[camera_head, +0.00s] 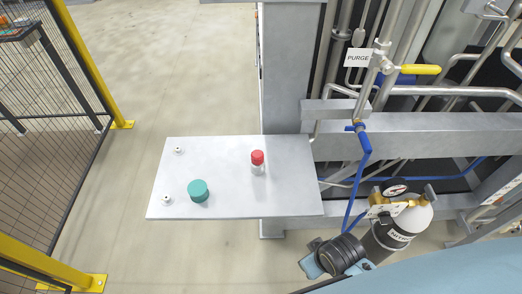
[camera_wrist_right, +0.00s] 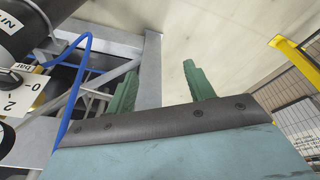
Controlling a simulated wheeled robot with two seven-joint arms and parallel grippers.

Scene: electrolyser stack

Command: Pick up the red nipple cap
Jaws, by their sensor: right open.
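The red cap (camera_head: 257,157) sits upright on top of a small whitish cylindrical piece (camera_head: 257,169), right of the middle of a light grey shelf (camera_head: 225,205) in the head view. My right gripper (camera_wrist_right: 162,88) shows in the wrist view with its two green fingers spread apart and nothing between them. In the head view my right wrist is low at the right, below the shelf's right corner and well apart from the cap; its fingertips cannot be made out there. The red cap is not seen in the wrist view. My left gripper is in neither view.
A teal round piece (camera_head: 198,190) and two small white knobs, one front (camera_head: 167,199) and one back (camera_head: 179,150), are on the shelf's left half. A grey post (camera_head: 290,70), pipes, a blue hose (camera_head: 352,195) and a nitrogen cylinder (camera_head: 402,222) crowd the right side.

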